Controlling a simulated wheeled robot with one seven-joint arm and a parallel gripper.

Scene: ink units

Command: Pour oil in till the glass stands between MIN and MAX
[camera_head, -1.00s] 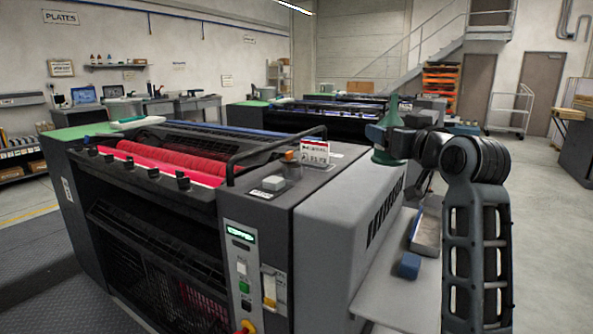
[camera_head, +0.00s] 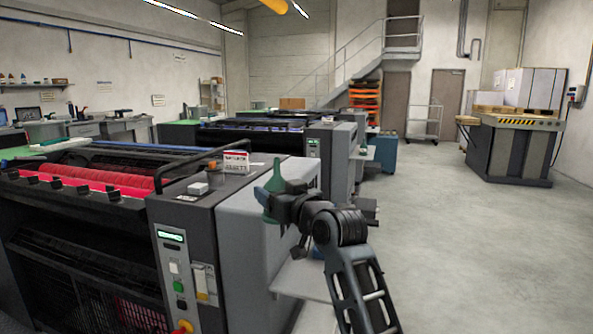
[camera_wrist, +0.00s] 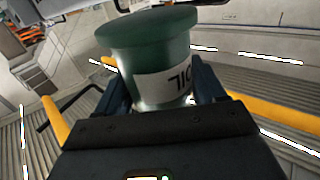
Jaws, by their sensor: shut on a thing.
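My gripper (camera_head: 278,208) is shut on a green oil can (camera_head: 275,182) with a narrow spout on top. The can is held about upright, above the right side of the near press (camera_head: 240,225). In the wrist view, the can (camera_wrist: 150,50) sits between both fingers of my gripper (camera_wrist: 165,88), and part of a white label reading OIL shows upside down. On the press's front panel is a pale upright gauge with an amber part, likely the sight glass (camera_head: 203,284). Its MIN and MAX marks are too small to read.
A pale shelf (camera_head: 303,280) juts out at the press's right side. A second press (camera_head: 330,145) stands behind. The floor (camera_head: 440,240) to the right is clear.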

